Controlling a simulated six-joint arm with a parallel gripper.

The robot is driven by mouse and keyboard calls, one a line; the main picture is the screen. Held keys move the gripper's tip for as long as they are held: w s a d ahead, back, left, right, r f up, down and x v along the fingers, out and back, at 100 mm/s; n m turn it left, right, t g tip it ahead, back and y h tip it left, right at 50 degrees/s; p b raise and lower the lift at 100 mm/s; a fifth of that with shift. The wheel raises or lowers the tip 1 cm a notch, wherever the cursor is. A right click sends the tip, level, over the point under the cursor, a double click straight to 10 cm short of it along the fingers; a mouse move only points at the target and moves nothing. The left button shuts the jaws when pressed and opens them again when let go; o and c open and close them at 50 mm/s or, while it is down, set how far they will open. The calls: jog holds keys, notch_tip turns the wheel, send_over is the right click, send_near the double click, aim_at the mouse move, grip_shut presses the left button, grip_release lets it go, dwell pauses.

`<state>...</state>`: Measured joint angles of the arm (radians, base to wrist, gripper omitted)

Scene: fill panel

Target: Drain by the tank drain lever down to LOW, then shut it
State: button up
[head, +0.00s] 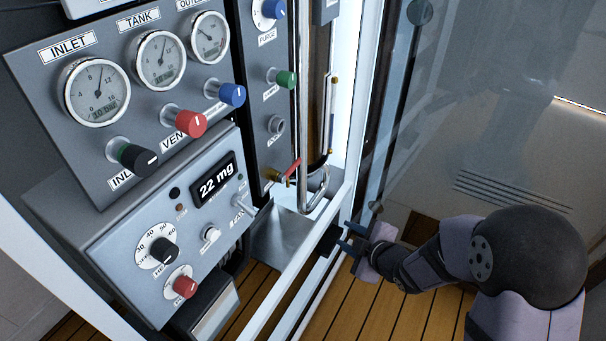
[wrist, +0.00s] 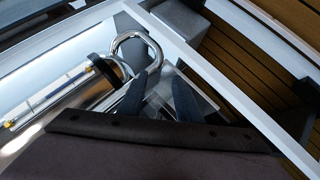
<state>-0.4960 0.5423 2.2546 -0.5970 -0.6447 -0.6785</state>
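The red-handled drain lever (head: 287,170) with its brass valve sits at the bottom of the dark panel strip, left of a bent chrome pipe. A clear upright sight tube (head: 329,115) with brass ends stands right of it; its level and any LOW mark are too small to read. My gripper (head: 341,236) is below and right of the lever, apart from it, by the white frame rail. In the wrist view its two dark fingers (wrist: 161,88) are spread with nothing held. The chrome pipe bend (wrist: 137,45) shows just beyond them. I cannot make out the lever there.
A grey panel (head: 120,185) with TANK and INLET gauges, coloured knobs and a display reading "22 mg" fills the left. A metal tray (head: 285,235) lies below the lever. The white frame rail (head: 295,285) and glass pane (head: 460,110) bound the space near my arm.

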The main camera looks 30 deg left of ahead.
jog(key=a+r+n+y, duration=0.4)
jog(key=a+r+n, duration=0.1)
jog(key=r, duration=0.3)
jog(key=n+y, duration=0.4)
jog(key=n, duration=0.1)
send_near(296, 167)
jog(key=shift+a+n, duration=0.25)
jog(key=shift+n, duration=0.05)
jog(key=shift+f, duration=0.1)
jog(key=shift+b+x, duration=0.4)
jog(key=shift+x, duration=3.2)
grip_shut()
